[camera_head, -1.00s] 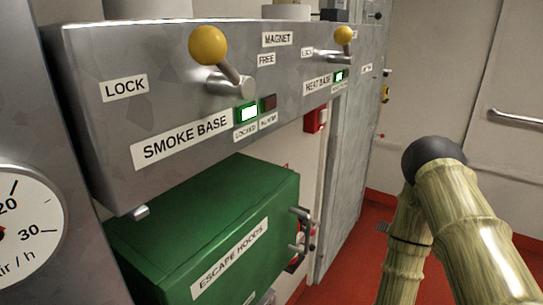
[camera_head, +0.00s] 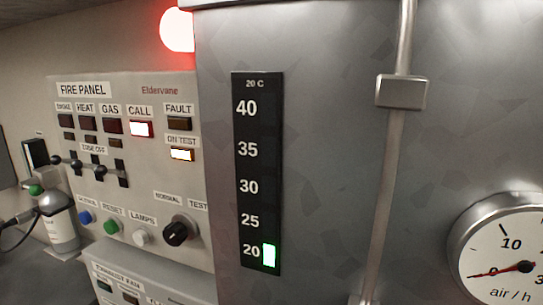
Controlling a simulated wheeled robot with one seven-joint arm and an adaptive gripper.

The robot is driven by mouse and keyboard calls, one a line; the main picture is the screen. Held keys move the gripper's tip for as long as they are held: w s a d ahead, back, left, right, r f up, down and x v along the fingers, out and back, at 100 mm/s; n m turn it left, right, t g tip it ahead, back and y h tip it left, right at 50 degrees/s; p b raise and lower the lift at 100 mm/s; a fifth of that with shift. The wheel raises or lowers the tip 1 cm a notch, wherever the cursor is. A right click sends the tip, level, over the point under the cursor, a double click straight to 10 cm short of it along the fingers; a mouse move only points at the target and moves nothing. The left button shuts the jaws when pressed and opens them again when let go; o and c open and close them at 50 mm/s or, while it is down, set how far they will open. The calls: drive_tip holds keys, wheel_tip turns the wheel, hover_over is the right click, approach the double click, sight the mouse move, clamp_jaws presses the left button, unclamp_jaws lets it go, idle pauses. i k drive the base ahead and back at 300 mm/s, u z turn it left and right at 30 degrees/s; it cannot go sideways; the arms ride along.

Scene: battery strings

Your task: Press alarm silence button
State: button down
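The fire panel (camera_head: 150,190) is on the left of the head view. Its lower row has a blue button (camera_head: 85,217) at the left end, under a small label too blurred to read for certain. To its right are a green button (camera_head: 112,226) labelled RESET, a pale button (camera_head: 142,237) labelled LAMPS and a black NORMAL/TEST knob (camera_head: 181,230). The CALL lamp (camera_head: 141,129) and the ON TEST lamp (camera_head: 182,155) are lit. A red light (camera_head: 177,30) glows above the panel. My gripper is not in view.
A grey metal cabinet (camera_head: 330,150) with a temperature strip (camera_head: 258,170) lit at 20 fills the middle. A vertical rod (camera_head: 390,170) and an air gauge (camera_head: 500,250) are to the right. A white bottle (camera_head: 60,225) stands left of the panel.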

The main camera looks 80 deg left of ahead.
sight(85, 218)
drive_tip(key=z, duration=0.6)
drive_tip(key=k, duration=1.8)
drive_tip(key=u, duration=1.55)
drive_tip(key=k, duration=0.65)
drive_tip(key=u, duration=0.5)
